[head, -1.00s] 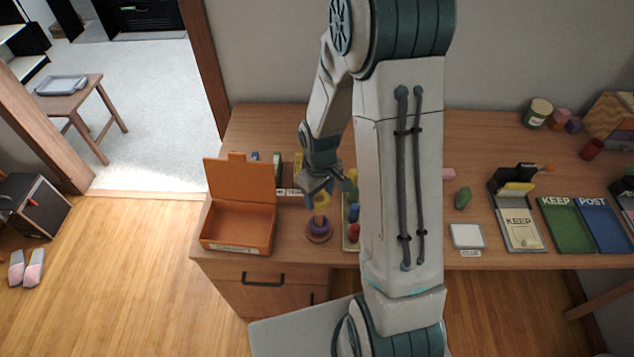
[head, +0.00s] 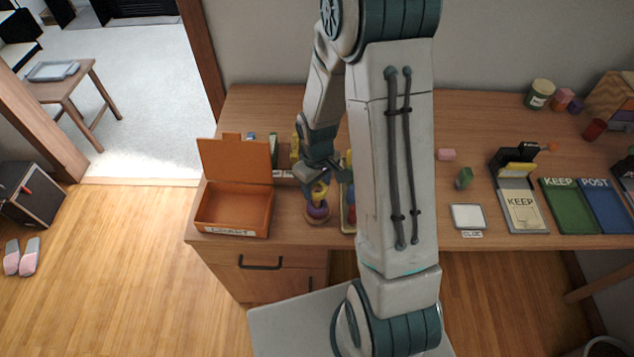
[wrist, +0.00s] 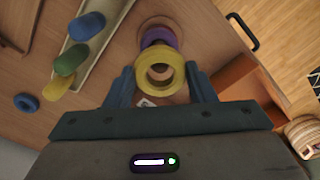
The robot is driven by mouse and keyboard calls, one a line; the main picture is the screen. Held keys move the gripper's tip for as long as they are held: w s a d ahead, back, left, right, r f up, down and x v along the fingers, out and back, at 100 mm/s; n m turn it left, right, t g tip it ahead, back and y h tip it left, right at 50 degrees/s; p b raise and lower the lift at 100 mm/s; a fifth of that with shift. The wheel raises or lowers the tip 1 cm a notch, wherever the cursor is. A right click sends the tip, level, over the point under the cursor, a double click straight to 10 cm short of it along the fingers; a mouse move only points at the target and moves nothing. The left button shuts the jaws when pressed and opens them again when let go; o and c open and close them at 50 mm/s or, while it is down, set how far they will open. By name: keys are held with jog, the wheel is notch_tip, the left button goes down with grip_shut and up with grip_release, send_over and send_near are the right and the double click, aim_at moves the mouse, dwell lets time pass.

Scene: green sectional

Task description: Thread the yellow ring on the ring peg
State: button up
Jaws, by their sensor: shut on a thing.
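The yellow ring (wrist: 144,76) is held between the two fingers of my gripper (wrist: 160,70) in the wrist view. In the head view, the yellow ring (head: 320,191) shows below my gripper (head: 322,180), just above the purple ring (head: 318,210). The purple ring sits low on the ring peg, whose round wooden base (head: 317,219) rests on the desk. The purple ring also shows behind the yellow one in the wrist view (wrist: 160,35). The peg's upper part is hidden, so I cannot tell whether its tip is inside the yellow ring.
An open orange box (head: 233,209) stands left of the peg. A tray (wrist: 97,45) with blue, green and yellow pieces lies close beside it. A loose blue ring (wrist: 26,102) lies on the desk (head: 470,150). My arm hides part of the desk.

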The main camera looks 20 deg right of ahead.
jog(key=shift+f+b, duration=2.15)
jog(key=shift+f, duration=0.6)
jog(key=o, duration=1)
notch_tip(320, 180, up, 14)
jog(key=shift+f, duration=0.1)
